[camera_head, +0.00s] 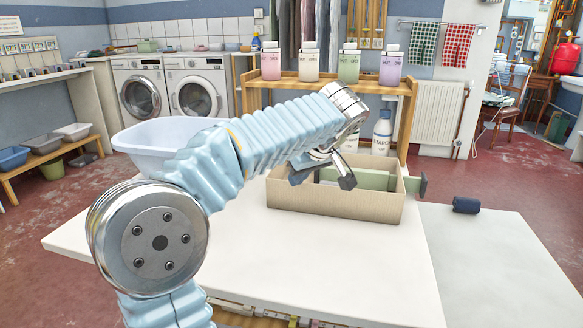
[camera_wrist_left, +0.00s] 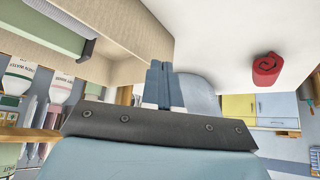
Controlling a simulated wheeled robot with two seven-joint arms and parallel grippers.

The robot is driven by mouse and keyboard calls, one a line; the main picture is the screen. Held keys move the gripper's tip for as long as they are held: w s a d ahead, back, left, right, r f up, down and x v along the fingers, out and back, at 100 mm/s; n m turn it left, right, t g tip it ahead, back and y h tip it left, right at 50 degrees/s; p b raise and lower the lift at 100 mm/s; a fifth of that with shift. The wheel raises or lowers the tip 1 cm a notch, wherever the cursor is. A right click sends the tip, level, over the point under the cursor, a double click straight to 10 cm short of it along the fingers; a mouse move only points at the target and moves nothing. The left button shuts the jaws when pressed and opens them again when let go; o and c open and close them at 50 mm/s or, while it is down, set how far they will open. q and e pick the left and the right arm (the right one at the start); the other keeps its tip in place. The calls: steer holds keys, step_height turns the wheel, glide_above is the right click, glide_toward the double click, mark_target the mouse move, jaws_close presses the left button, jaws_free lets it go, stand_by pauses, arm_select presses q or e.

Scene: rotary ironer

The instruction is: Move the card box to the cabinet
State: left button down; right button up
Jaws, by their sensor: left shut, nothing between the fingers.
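The card box, an open beige box (camera_head: 335,202), stands on the white table (camera_head: 340,262) in the head view. Its near wall and part of its inside also show in the wrist view (camera_wrist_left: 130,25). A green piece with a dark end (camera_head: 372,180) shows at the box, partly hidden by my arm. My right gripper is not in view.
A dark blue roll (camera_head: 466,205) lies on the grey surface at right. A pale basin (camera_head: 150,145) stands behind my arm. A wooden shelf (camera_head: 405,90) with several bottles is behind the box. The table's front is clear.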

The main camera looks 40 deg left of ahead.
arm_select(q)
steer(key=w+a+f+p, duration=0.1)
steer(key=w+a, duration=0.1)
steer(key=a, duration=0.8)
steer(key=shift+w+f, duration=0.15)
steer(key=shift+f, duration=0.2)
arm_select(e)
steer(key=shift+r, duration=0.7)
